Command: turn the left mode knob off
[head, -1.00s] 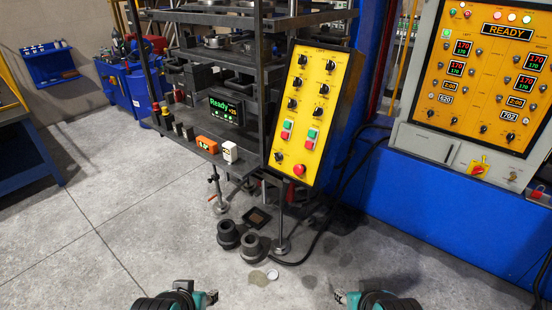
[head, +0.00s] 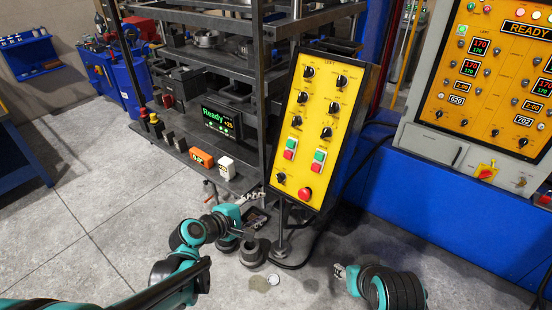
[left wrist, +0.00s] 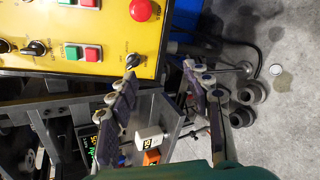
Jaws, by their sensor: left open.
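A yellow control panel labelled LEFT (head: 326,125) stands tilted in the middle of the head view, with several black knobs. Its lower-left knob (head: 281,177) sits beside the red button; it also shows in the left wrist view (left wrist: 132,60). Small labels are unreadable, so I cannot tell which knob is the mode knob. My left gripper (head: 258,196) is below and left of the panel, apart from it. In the left wrist view the left gripper (left wrist: 160,76) is open and empty, one finger close to the lower knob in the picture. My right gripper (head: 340,270) is low, away from the panel.
A rack shelf (head: 215,158) left of the panel holds a Ready display (head: 221,121), an orange box (head: 202,158) and a white box (head: 226,167). Dark round parts (head: 252,252) stand on the floor. A blue press with another yellow panel (head: 490,80) is at right.

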